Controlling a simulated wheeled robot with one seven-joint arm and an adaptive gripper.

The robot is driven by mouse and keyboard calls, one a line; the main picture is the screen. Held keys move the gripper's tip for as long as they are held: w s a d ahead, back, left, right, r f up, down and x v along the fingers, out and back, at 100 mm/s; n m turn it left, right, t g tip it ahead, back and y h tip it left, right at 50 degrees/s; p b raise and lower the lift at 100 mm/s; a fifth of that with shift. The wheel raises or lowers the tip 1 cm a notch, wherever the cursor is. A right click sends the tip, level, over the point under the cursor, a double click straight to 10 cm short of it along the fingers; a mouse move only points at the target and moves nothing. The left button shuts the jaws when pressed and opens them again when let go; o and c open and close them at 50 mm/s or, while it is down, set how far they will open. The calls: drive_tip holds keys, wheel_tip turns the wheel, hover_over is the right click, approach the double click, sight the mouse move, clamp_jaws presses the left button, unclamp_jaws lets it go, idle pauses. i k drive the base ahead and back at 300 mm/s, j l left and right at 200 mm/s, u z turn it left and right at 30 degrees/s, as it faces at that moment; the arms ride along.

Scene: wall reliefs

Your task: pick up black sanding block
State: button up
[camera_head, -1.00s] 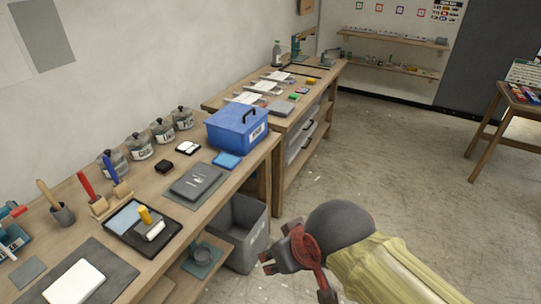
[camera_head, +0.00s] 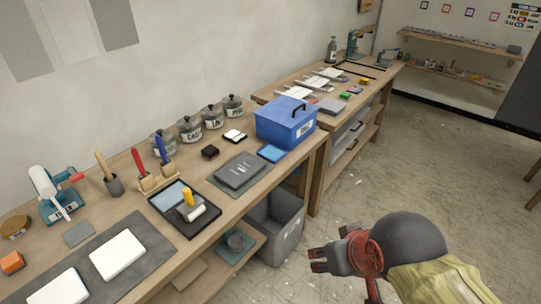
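A small black block (camera_head: 210,152), which looks like the sanding block, sits on the near workbench (camera_head: 232,206). It lies in front of the lidded jars and left of a white-topped dark block (camera_head: 235,136). My gripper (camera_head: 315,260) is out over the floor, right of the bench and well apart from the block. Its two dark fingers look spread with nothing between them. Part of the gripper is hidden by its own body.
A blue toolbox (camera_head: 285,122) and a grey slab (camera_head: 240,170) are near the block. A black tray (camera_head: 207,222) with a yellow-handled roller lies in front. Several jars (camera_head: 189,130) line the wall. A grey bin (camera_head: 283,228) stands beneath the bench edge.

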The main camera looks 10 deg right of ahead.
sight(210, 153)
drive_tip(key=i+z, duration=0.15)
drive_tip(key=i, duration=0.45)
drive_tip(key=i+j+z, duration=0.1)
drive_tip(key=i, duration=0.5)
drive_tip(key=i+j+z, duration=0.15)
drive_tip(key=i+j, duration=0.15)
drive_tip(key=i, duration=0.25)
